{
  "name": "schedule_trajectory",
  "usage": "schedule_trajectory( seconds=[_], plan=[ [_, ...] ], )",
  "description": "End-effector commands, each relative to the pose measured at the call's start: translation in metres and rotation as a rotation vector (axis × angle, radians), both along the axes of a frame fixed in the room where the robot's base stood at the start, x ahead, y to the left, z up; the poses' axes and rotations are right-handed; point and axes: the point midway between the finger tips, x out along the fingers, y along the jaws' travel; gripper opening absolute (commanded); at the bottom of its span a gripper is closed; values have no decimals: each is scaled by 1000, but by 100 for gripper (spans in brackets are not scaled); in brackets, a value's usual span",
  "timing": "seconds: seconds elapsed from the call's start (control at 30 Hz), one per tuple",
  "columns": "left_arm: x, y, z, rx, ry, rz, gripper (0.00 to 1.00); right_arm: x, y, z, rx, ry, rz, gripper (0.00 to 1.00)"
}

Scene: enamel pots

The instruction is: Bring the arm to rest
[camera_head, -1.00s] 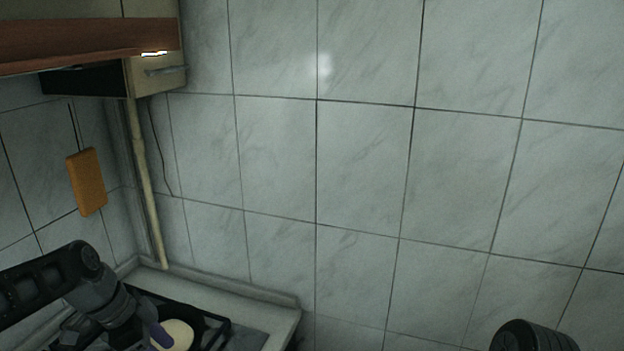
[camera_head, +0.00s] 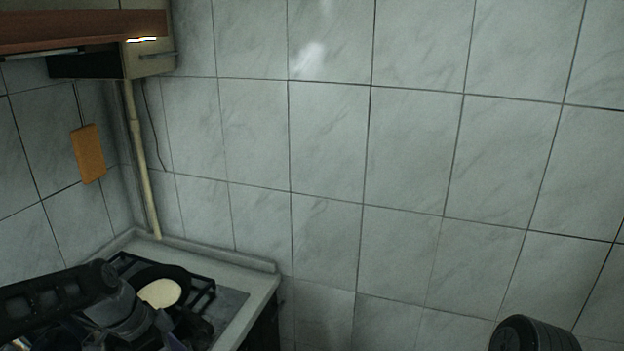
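My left arm (camera_head: 75,300) comes in from the lower left and reaches over the near side of the stove. Its gripper is at the bottom edge, blurred among dark parts, and I cannot make out its fingers. Part of my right arm (camera_head: 535,335), a dark rounded link, shows at the bottom right. The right gripper is outside the view.
A stove top (camera_head: 232,308) stands in the left corner with a dark grate (camera_head: 203,288). A dark pan with a pale round content (camera_head: 161,292) sits on it. A cupboard (camera_head: 150,60) and an orange board (camera_head: 89,154) are on the walls. A pipe (camera_head: 143,170) runs down the corner.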

Motion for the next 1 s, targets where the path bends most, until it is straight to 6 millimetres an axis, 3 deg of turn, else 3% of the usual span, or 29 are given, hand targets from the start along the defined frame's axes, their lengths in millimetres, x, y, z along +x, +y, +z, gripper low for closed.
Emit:
schedule_trajectory(
  seconds=[0.27,0.37,0.47,0.6,0.7,0.83,0.9,1.0],
  plan=[
    [-1,-39,-90,-63,86,164,53,1,0,-17,2,-4,1,36],
    [-8,-60,-134,-89,133,251,53,2,1,-25,5,-7,2,36],
    [-24,-88,-190,-115,200,364,53,3,1,-36,6,-10,2,36],
    [-73,-136,-285,-140,328,578,53,4,2,-55,11,-16,4,36],
    [-119,-162,-340,-138,409,737,53,5,3,-67,14,-21,4,36],
    [-175,-180,-386,-123,483,907,53,6,4,-79,17,-26,6,36],
    [-196,-183,-400,-116,505,972,53,7,4,-82,18,-27,7,36],
    [-212,-185,-409,-110,520,1031,53,7,4,-84,19,-28,6,36]
  ],
)
